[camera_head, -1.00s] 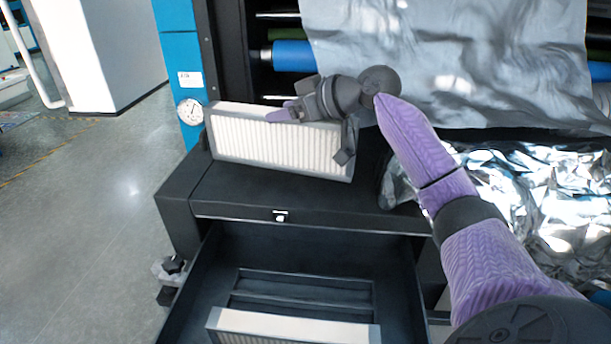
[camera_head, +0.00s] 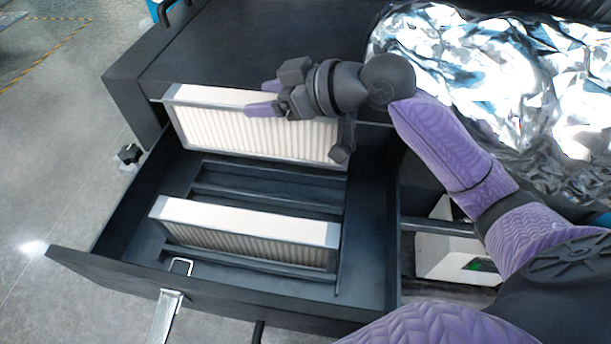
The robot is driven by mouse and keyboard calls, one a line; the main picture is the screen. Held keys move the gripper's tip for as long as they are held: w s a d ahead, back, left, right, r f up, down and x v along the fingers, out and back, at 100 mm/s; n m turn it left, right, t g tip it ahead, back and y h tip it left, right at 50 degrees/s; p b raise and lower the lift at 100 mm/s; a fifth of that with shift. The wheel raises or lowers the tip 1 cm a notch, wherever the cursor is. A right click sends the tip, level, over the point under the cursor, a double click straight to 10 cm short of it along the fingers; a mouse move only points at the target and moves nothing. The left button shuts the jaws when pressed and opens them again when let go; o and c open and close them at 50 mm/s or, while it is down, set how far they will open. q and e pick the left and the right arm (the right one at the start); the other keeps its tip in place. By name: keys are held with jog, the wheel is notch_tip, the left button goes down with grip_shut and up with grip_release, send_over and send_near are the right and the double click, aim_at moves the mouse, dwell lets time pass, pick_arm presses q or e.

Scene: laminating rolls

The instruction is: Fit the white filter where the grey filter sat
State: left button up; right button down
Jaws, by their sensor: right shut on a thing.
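The white filter (camera_head: 245,130) is a pleated panel in a pale frame. My right gripper (camera_head: 262,108) is shut on its top edge, and holds it upright at the back of the open drawer (camera_head: 110,212). Its lower edge is close to the rear of the drawer; I cannot tell whether it touches anything. A bare slotted rack (camera_head: 265,190) shows just in front of it. A second pleated filter (camera_head: 245,222) with a white top frame sits in the front slot. The grey filter cannot be told for sure in view. My left gripper is not in view.
The black cabinet top (camera_head: 255,50) behind the drawer is clear. Crumpled silver foil (camera_head: 490,70) lies at the upper right. A white box with a green mark (camera_head: 450,255) is right of the drawer. A metal handle (camera_head: 168,312) is at the drawer front.

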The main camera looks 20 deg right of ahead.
aim_at(274, 151)
notch_tip(274, 151, down, 2)
jog(key=shift+s+d+f, duration=0.1)
jog(key=shift+f, duration=0.05)
jog(key=f, duration=0.5)
jog(key=f+b, duration=0.1)
jog(key=f, duration=0.2)
jog(key=shift+a, duration=0.25)
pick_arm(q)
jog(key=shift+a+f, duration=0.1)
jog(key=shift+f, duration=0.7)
pick_arm(e)
jog(key=shift+s, duration=0.1)
jog(key=shift+f+b, duration=0.35)
jog(key=shift+b, duration=0.15)
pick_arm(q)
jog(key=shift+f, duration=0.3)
pick_arm(e)
grip_release()
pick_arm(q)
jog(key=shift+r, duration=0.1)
pick_arm(e)
jog(key=shift+r, duration=0.15)
